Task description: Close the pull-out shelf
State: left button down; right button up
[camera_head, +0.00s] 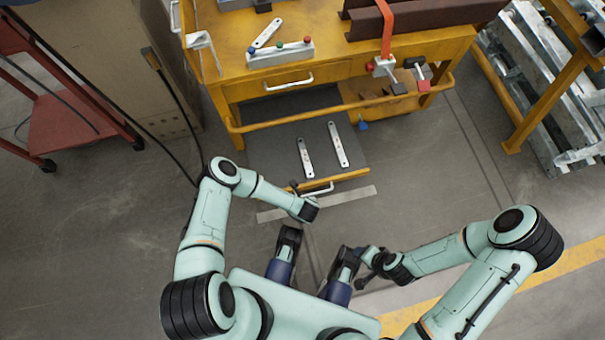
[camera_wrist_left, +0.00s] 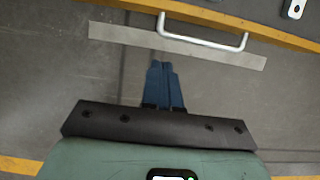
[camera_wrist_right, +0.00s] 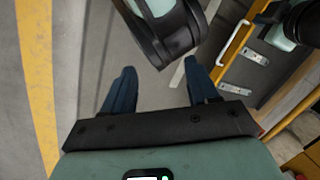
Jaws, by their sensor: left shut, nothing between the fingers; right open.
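The pull-out shelf (camera_head: 325,172) is extended from the lower part of the yellow workbench (camera_head: 225,100). It has a dark bed, a yellow front edge and a silver handle (camera_head: 318,190). The handle also shows in the left wrist view (camera_wrist_left: 203,42). My right gripper (camera_wrist_right: 162,82) is open and empty, farther back from the shelf.
A closed drawer with a handle (camera_head: 290,84) sits above the shelf. A red cart (camera_head: 70,125) stands at the left. A rack with metal profiles (camera_head: 555,100) stands at the right. My left arm is close in front of the right gripper. Floor around the shelf front is clear.

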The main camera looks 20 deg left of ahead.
pick_arm(q)
jog(key=w+a+f+b, duration=0.1)
jog(key=f, duration=0.1)
jog(key=w+a+f+b, duration=0.1)
jog(key=w+f+b, duration=0.1)
jog(key=f, duration=0.1)
jog(key=w+a+f+b, duration=0.1)
jog(key=w+f, duration=0.1)
jog(key=shift+a+f, duration=0.2)
jog(key=shift+w+a, duration=0.15)
jog(key=shift+w, duration=0.2)
pick_arm(e)
jog(key=w+d+f+t+h, duration=0.1)
jog(key=w+d+f, duration=0.2)
jog(key=f, duration=0.3)
jog(key=shift+w+d+f, duration=0.15)
jog(key=shift+w+d, duration=0.15)
jog(key=shift+w, duration=0.3)
pick_arm(q)
jog(key=shift+a+r, duration=0.1)
